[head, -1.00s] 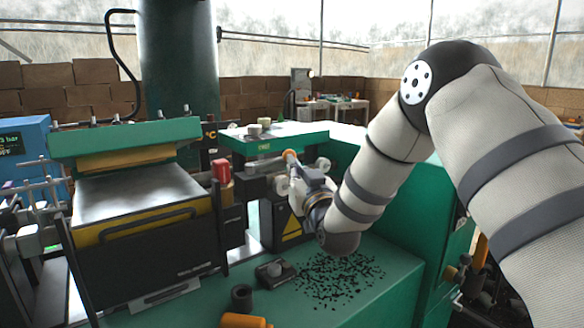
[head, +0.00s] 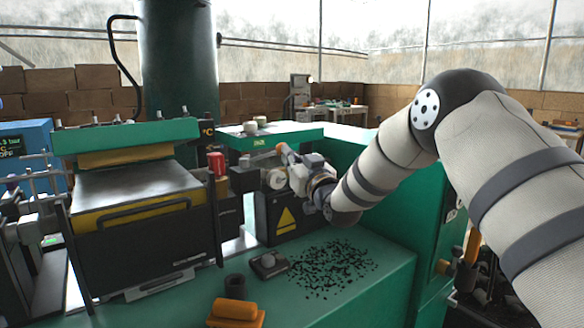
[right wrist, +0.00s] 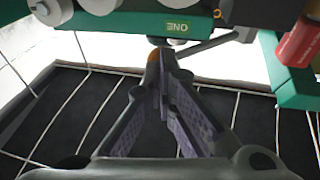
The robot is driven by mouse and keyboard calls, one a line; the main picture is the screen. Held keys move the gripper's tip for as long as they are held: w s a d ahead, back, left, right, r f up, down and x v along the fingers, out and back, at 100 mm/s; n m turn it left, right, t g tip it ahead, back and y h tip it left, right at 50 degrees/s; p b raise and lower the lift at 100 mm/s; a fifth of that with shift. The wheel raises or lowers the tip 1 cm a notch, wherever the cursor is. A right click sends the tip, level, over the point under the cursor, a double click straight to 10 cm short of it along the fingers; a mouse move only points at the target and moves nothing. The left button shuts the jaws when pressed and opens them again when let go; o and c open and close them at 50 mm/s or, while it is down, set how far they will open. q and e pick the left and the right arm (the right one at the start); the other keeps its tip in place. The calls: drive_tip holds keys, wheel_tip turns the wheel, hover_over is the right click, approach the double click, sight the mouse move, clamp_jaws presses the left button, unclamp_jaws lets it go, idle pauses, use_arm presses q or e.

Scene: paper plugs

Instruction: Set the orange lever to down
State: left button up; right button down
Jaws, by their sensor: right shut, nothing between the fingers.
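The orange knob of the lever (head: 281,148) shows beneath the edge of the green-topped press part in the head view. My right gripper (head: 286,158) is right at it, its fingers shut with nothing between them. In the right wrist view, the shut fingertips (right wrist: 161,58) point at the machine, and the orange knob (right wrist: 153,58) shows partly behind them. Most of the lever is hidden, and I cannot tell if the fingers touch it. My left gripper is not in view.
A red cap (head: 216,163) stands left of my gripper. A black box with a yellow warning triangle (head: 286,218) is below it. Black plugs (head: 330,268) are scattered on the green bench. An orange handle (head: 235,310) lies at the front.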

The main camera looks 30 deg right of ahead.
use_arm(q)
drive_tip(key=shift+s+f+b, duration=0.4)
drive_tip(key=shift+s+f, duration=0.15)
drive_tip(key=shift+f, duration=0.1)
use_arm(e)
drive_tip(key=shift+w+d, duration=0.3)
drive_tip(key=shift+w, duration=0.35)
drive_tip(key=shift+w+d, duration=0.25)
drive_tip(key=shift+w, duration=0.4)
drive_tip(key=shift+w+d, duration=0.3)
drive_tip(key=shift+w, duration=0.35)
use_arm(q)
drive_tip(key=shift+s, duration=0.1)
use_arm(e)
drive_tip(key=shift+f, duration=0.1)
